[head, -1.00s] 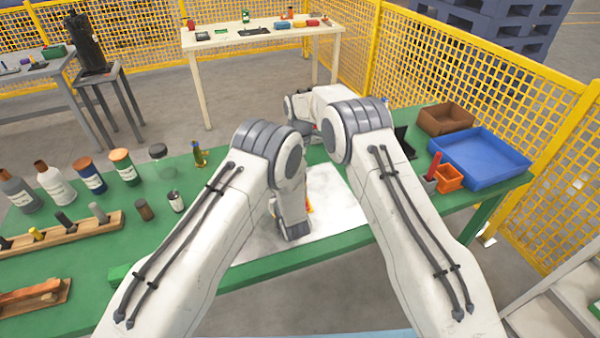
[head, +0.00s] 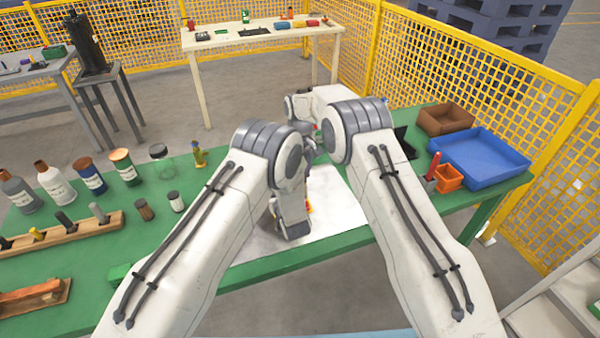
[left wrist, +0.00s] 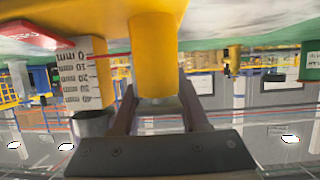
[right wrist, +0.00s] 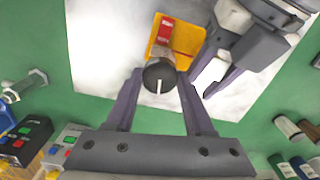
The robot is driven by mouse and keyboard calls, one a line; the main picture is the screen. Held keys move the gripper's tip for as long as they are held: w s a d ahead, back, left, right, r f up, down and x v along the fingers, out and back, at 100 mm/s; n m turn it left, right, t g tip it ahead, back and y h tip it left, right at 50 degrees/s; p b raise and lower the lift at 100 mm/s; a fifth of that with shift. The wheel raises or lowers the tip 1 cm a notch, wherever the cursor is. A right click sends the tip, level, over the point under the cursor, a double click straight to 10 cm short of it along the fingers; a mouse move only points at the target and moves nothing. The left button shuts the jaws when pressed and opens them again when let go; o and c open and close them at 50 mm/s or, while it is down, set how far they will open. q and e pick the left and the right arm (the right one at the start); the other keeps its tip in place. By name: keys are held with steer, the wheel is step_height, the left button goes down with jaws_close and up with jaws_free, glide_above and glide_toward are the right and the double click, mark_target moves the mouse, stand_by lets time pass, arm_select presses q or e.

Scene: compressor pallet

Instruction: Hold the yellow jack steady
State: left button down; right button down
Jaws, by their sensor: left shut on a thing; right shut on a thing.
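The yellow jack (left wrist: 157,45) fills the upper middle of the left wrist view, its yellow post between my left jaws (left wrist: 158,95). My left gripper is shut on it. A white scale plate (left wrist: 85,75) with black numbers stands beside it. In the right wrist view the jack's yellow body (right wrist: 185,40) carries a red label. My right gripper (right wrist: 160,78) is shut on the black knob (right wrist: 158,76), which has a white line. In the head view my arms hide most of the jack; only a small orange-yellow bit (head: 309,208) shows.
The jack stands over a pale sheet (head: 335,205) on the green table (head: 250,275). Several bottles (head: 88,175) and a wooden rack (head: 60,232) are at left. A blue tray (head: 480,157), brown box (head: 445,119) and orange bin (head: 448,177) are at right.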

steer(key=m, duration=0.4)
steer(key=shift+a+r+m, duration=0.1)
steer(key=shift+r+m, duration=0.05)
steer(key=shift+m, duration=0.25)
steer(key=m, duration=0.9)
steer(key=shift+w, duration=0.1)
steer(key=m, duration=0.4)
steer(key=shift+m, duration=0.3)
steer(key=m, duration=0.3)
steer(key=shift+m, duration=0.3)
steer(key=m, duration=1.3)
steer(key=shift+m, duration=0.3)
